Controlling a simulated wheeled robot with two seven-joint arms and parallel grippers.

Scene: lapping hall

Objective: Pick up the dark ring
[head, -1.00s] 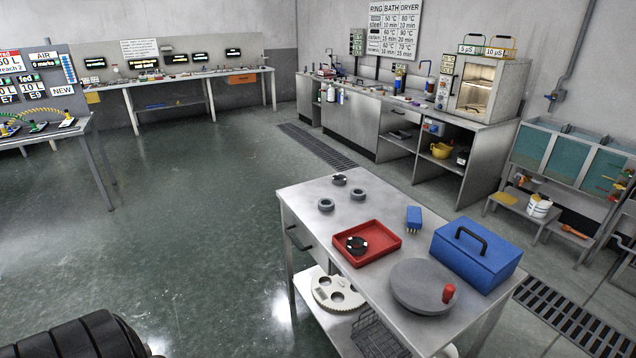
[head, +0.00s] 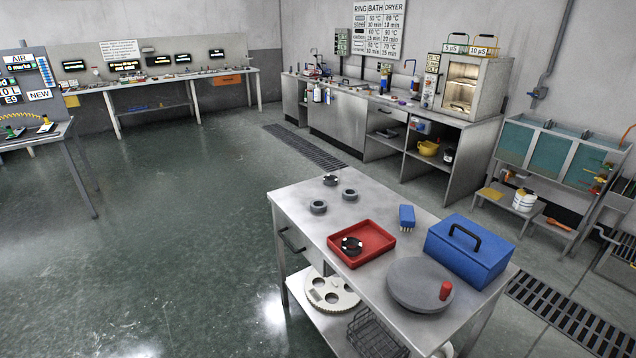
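Several small rings are on the metal cart (head: 295,210). A dark ring with pale marks (head: 330,180) lies near the cart's far edge. Two grey rings lie close to it, one at the left (head: 318,207) and one at the right (head: 349,194). Another dark ring with white marks (head: 351,246) lies in the red tray (head: 377,252). From these frames I cannot tell which dark one the task names. Neither of my grippers is in view.
On the cart are a blue brush (head: 407,217), a blue box with a black handle (head: 468,250), and a grey disc (head: 410,285) bearing a red knob (head: 446,290). A toothed plate (head: 330,292) lies on the lower shelf. The green floor left of the cart is clear.

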